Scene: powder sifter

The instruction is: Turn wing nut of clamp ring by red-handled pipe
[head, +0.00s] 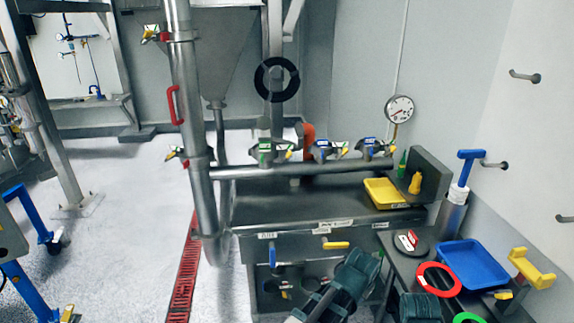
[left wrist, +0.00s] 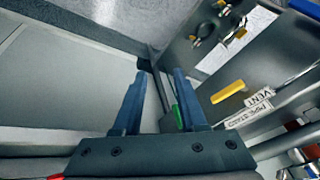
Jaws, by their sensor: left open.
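The upright steel pipe (head: 183,85) with a red handle (head: 174,105) stands left of centre in the head view. One clamp ring (head: 181,36) circles it near the top, with a yellow-tipped wing nut (head: 149,35) on its left. A lower clamp ring (head: 195,163) has a small wing nut (head: 174,153), also on the left. My left gripper (left wrist: 158,74) is open and empty in the left wrist view, by the bench front and well away from this pipe. Its fingers are not clear in the head view. My right gripper's fingers are not in view.
A horizontal pipe (head: 300,169) with several clamps runs above the bench (head: 300,207). A yellow tray (head: 383,203) and blue tray (head: 490,250) stand at right. A yellow handle (head: 335,245) sticks out of the bench front. The floor (head: 120,235) left of the pipe is mostly open.

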